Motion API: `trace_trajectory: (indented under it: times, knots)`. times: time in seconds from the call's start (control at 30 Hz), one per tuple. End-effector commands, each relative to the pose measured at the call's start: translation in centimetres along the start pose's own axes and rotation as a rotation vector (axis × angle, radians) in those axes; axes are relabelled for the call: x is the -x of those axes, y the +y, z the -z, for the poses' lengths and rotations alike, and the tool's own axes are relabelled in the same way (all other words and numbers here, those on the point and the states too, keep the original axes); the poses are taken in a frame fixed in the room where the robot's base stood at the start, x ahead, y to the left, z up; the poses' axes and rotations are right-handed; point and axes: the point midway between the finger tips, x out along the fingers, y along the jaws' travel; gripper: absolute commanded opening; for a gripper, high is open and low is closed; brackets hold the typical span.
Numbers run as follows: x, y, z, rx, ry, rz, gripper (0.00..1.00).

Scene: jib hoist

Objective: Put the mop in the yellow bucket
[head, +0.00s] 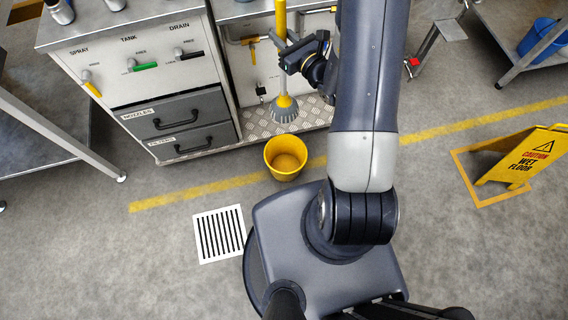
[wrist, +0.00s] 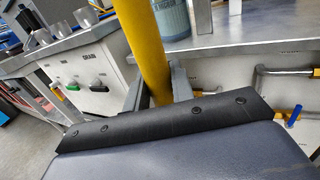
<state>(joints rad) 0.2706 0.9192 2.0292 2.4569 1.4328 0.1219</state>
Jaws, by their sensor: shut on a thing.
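The mop has a yellow handle and a grey head (head: 284,108). It hangs upright in front of the machine's lower shelf, behind and above the yellow bucket as pictured. My gripper (head: 283,42) is shut on the mop's yellow handle, which also shows between the fingers in the wrist view (wrist: 150,45). The yellow bucket (head: 285,158) stands upright on the floor near my base, and its visible inside looks empty. The mop head is apart from the bucket in the picture. The wrist view does not show the bucket or the mop head.
A wash cabinet (head: 140,60) with levers and two drawers stands behind. A floor drain grate (head: 219,234) lies left of my base. A wet floor sign (head: 524,158) stands at right. A blue bucket (head: 540,38) sits on a shelf at far right. Floor around the yellow bucket is clear.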

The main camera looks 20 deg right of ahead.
Motion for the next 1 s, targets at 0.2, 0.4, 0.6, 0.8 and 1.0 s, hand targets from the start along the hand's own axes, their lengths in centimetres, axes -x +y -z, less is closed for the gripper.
trace_trajectory:
  times: [0.2, 0.4, 0.6, 0.8, 1.0]
  knots:
    - [0.4, 0.0, 8.2, -0.003, -0.007, -0.059, 0.01]
    - [1.0, 0.2, 14.4, -0.003, -0.014, -0.116, 0.01]
    - [1.9, 0.5, 20.8, -0.005, -0.02, -0.171, 0.01]
    - [3.0, 1.0, 27.0, -0.007, -0.026, -0.225, 0.01]
    - [4.2, 1.5, 32.4, -0.008, -0.033, -0.274, 0.01]
